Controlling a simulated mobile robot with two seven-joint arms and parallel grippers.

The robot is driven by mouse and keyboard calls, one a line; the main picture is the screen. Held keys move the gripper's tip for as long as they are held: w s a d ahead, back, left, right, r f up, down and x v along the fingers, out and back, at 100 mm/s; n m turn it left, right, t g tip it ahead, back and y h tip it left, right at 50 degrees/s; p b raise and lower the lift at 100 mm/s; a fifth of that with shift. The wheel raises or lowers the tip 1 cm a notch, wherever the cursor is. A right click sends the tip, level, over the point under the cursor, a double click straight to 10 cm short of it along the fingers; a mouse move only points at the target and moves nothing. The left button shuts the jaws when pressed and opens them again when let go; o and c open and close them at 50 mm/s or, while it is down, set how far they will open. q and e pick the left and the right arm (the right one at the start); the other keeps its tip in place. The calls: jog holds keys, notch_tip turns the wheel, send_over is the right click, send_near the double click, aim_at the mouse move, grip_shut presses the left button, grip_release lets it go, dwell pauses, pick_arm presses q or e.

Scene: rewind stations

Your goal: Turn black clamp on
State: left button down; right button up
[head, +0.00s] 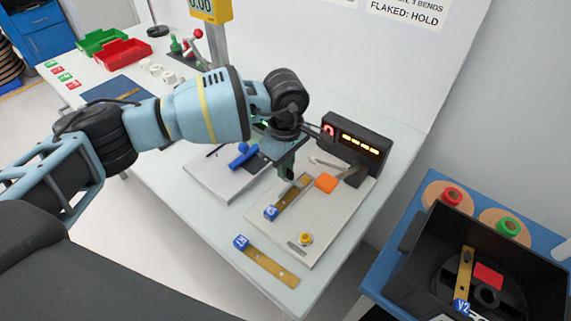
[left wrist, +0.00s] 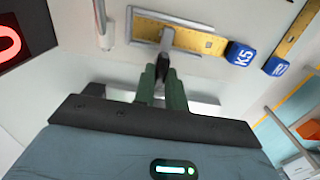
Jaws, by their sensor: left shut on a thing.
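My left gripper (head: 287,171) reaches down over the pale plate (head: 338,222) in front of the black display unit. In the left wrist view my left gripper (left wrist: 163,77) has its green fingers closed on the dark end of the black clamp (left wrist: 163,70). A grey bar runs from that end over a brass strip (left wrist: 185,36) with a blue K5 tag (left wrist: 239,54). In the head view the fingers hide the clamp, and the K5 strip (head: 292,196) lies beside them. My right gripper is not in view.
The display unit (head: 352,147) shows lit orange segments. An orange block (head: 326,182) and a yellow knob (head: 306,239) are on the plate. Another tagged strip (head: 270,264) lies at the front edge. A blue clamp (head: 243,155) is left. A black bin (head: 418,238) stands right.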

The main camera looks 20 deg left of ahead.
pick_arm(q)
jog(key=c, duration=1.4)
grip_release()
jog(key=shift+c, duration=0.2)
jog(key=shift+r, duration=3.95)
